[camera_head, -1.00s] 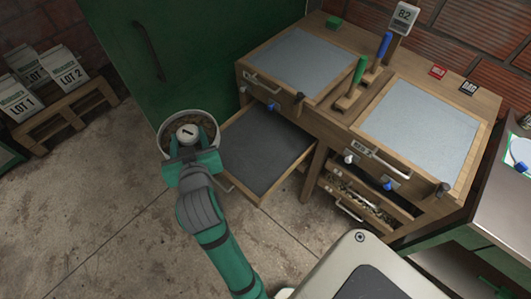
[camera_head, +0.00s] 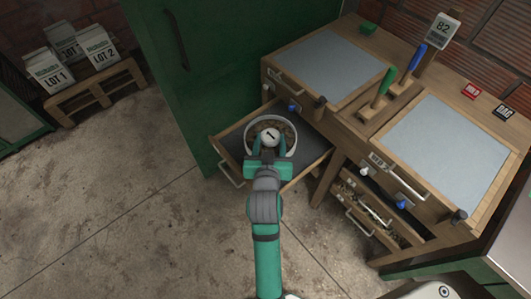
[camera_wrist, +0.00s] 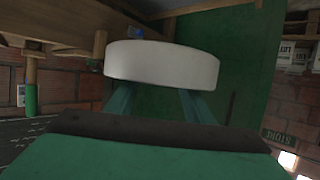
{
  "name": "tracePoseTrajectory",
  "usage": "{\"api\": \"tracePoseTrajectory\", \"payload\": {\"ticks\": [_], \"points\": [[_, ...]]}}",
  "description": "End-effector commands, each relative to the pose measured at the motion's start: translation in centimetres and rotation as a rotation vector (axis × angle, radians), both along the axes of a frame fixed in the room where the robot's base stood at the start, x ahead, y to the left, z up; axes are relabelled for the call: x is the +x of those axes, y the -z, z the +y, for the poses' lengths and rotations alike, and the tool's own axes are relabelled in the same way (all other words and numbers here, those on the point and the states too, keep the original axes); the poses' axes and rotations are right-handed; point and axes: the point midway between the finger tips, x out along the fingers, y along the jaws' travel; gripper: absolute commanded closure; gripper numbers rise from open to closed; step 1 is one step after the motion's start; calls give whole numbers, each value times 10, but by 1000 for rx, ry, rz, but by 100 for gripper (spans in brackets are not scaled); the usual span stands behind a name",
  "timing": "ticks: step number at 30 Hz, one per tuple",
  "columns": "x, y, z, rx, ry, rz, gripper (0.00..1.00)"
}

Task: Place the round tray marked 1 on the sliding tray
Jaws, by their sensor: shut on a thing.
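The round tray marked 1 (camera_head: 289,128) has a white rim, brown contents and a round white knob with the number 1. My gripper (camera_head: 268,157) is shut on it from the near side. In the head view the tray appears over the left part of the pulled-out sliding tray (camera_head: 311,151), a dark-floored wooden drawer. I cannot tell how high it is above the drawer floor. In the wrist view the tray's white side (camera_wrist: 160,64) spans the top middle, beyond the two green fingers.
The wooden bench (camera_head: 345,112) stands above and right of the drawer, with green and blue handled tools on top. A green cabinet (camera_head: 235,60) stands close behind on the left. Lot bags (camera_head: 97,46) sit on a pallet at far left. Floor in front is clear.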

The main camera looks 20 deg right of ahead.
Motion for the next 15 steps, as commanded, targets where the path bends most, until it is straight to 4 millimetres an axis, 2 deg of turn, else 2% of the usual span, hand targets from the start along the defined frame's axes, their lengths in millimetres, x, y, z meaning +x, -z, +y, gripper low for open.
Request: {"api": "tracePoseTrajectory", "payload": {"ticks": [1, 6, 10, 15], "points": [[-8, 27, -1, 4, -2, 12, 84], [-33, 91, -1, 9, -13, 6, 84], [-52, 123, -1, 14, -13, 0, 84], [-61, 141, -1, 16, -12, -8, 84]]}}
